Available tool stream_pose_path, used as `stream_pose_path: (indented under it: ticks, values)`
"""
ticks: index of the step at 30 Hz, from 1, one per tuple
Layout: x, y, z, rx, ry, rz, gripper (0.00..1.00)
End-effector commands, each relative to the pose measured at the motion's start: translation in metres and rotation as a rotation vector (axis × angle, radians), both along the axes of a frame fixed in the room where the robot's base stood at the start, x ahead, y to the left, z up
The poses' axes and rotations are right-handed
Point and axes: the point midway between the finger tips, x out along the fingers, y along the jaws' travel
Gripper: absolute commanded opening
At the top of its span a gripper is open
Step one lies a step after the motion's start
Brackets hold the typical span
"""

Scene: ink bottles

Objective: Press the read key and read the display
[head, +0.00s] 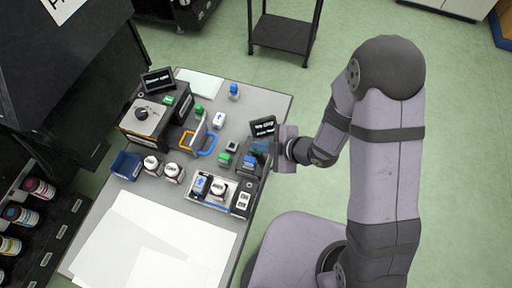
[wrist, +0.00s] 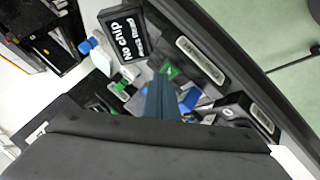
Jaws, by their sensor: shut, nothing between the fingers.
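A small black display (head: 263,126) stands at the right side of the table. In the wrist view the display (wrist: 128,38) reads "No chip" with "Press Read" below it. A dark reader body (wrist: 185,48) with a pale label adjoins it. A green key-like patch (wrist: 169,71) shows on it, just beyond my fingertips; I cannot read its marking. My gripper (head: 261,147) is shut and empty, just below the display in the head view. Its dark blue fingers (wrist: 162,92) point at the reader in the wrist view. I cannot tell whether they touch it.
A blue block (head: 249,161) sits close below my gripper. A tray (head: 228,206) with bottles and blocks lies at the front. Two white-labelled bottles (head: 152,165), a blue bin (head: 126,166) and a black box with a knob (head: 141,114) stand left. White sheets (head: 190,245) cover the near table.

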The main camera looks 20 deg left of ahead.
Motion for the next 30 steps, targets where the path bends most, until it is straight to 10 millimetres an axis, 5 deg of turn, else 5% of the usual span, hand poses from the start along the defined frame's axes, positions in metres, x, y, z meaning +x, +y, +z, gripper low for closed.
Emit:
stream_pose_path:
  ticks: [19, 30]
  values:
    - [0.000, 0.000, -0.003, -0.001, 0.000, 0.000, 0.00]
    - [0.000, 0.000, 0.013, -0.001, 0.000, 0.000, 0.00]
